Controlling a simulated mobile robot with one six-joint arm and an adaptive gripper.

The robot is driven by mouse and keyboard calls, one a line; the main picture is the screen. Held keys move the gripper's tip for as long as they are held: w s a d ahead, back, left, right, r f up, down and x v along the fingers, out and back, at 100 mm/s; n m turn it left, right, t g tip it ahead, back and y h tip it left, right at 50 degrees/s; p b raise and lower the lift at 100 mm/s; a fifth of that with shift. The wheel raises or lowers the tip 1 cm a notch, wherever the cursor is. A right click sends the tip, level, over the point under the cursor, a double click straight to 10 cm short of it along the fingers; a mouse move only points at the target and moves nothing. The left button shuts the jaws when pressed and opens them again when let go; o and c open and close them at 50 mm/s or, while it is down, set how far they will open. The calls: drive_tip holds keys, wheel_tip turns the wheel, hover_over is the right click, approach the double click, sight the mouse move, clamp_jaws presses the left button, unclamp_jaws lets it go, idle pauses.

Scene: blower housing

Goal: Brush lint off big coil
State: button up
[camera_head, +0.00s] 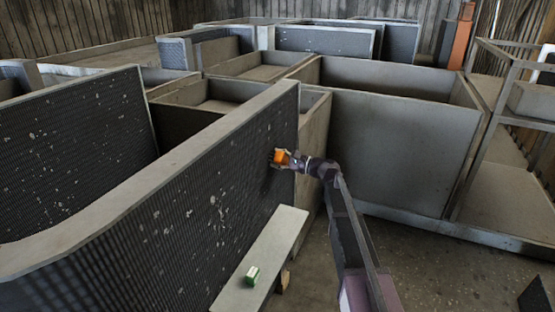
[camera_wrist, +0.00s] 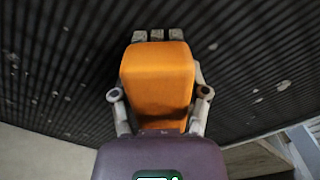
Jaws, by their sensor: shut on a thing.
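The big coil (camera_head: 165,215) is a long dark finned wall running from the lower left to the middle in the head view. Pale lint specks are scattered over its face, most thickly in the middle and lower left. My gripper (camera_head: 287,158) is at the coil's far right end, shut on an orange block-like brush (camera_head: 279,157). In the wrist view the orange brush (camera_wrist: 158,80) fills the space between the fingers, and the coil's dark ribbed face (camera_wrist: 60,60) lies behind it with several lint specks. Whether the brush touches the fins I cannot tell.
A grey ledge (camera_head: 272,250) runs along the coil's foot, with a small green and white box (camera_head: 252,276) on it. Another lint-specked coil (camera_head: 75,150) stands at the left. Grey metal housings (camera_head: 385,150) stand behind my arm. Open floor (camera_head: 430,265) lies at the lower right.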

sight(272, 144)
drive_tip(key=shift+a+f, duration=0.1)
drive_tip(key=shift+f, duration=0.25)
drive_tip(key=shift+r, duration=0.15)
drive_tip(key=shift+r+p, duration=1.5)
drive_tip(key=shift+r, duration=0.05)
drive_tip(key=shift+d+r+p, duration=0.2)
drive_tip(key=shift+r+p, duration=1.35)
drive_tip(key=shift+p, duration=0.05)
drive_tip(key=shift+f, duration=0.15)
drive_tip(key=shift+a+f+b, duration=0.15)
drive_tip(key=shift+f+b, duration=1.35)
drive_tip(key=shift+b, duration=0.15)
